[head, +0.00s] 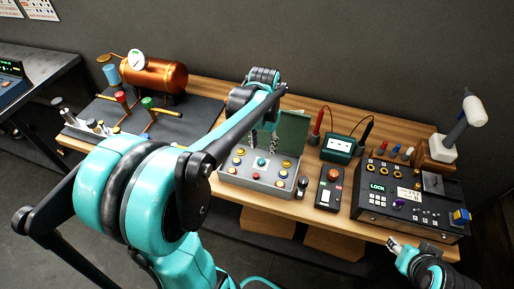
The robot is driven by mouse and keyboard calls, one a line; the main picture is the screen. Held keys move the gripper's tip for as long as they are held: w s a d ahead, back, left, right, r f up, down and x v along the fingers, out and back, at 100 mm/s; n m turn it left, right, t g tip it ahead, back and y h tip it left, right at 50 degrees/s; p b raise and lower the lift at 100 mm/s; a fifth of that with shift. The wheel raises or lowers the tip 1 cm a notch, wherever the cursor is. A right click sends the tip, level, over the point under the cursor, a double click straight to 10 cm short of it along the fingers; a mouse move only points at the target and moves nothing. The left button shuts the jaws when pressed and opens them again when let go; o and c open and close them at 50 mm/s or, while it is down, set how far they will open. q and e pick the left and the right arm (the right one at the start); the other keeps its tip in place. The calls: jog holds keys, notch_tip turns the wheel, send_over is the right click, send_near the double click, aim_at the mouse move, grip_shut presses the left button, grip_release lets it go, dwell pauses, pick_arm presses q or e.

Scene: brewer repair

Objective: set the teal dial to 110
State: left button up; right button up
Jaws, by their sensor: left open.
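A grey control box (257,182) with a raised green lid stands at the middle of the bench. Its panel carries several yellow, blue and red knobs around a teal dial (262,161). The dial's setting is too small to read. My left gripper (262,143) is open, pointing down just above and behind the dial; I cannot tell whether it touches it. My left arm hides part of the box's back and left side. My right gripper (393,243) is low at the bench's front right edge, away from the box; its jaw opening is unclear.
A black unit marked LOCK (378,208) stands at the right, with a handheld device with a red button (329,188) left of it. A teal meter (338,147) with probes stands behind. A copper boiler (153,76) sits at the back left.

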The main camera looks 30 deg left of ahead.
aim_at(261, 161)
pick_arm(q)
jog(key=shift+w+a+f, duration=0.2)
jog(key=shift+w+a, duration=0.1)
jog(key=shift+a, duration=0.1)
jog(key=shift+f, duration=0.25)
notch_tip(261, 161, down, 7)
jog(key=b, duration=0.2)
jog(key=shift+b, duration=0.3)
jog(key=shift+c, duration=0.3)
grip_shut()
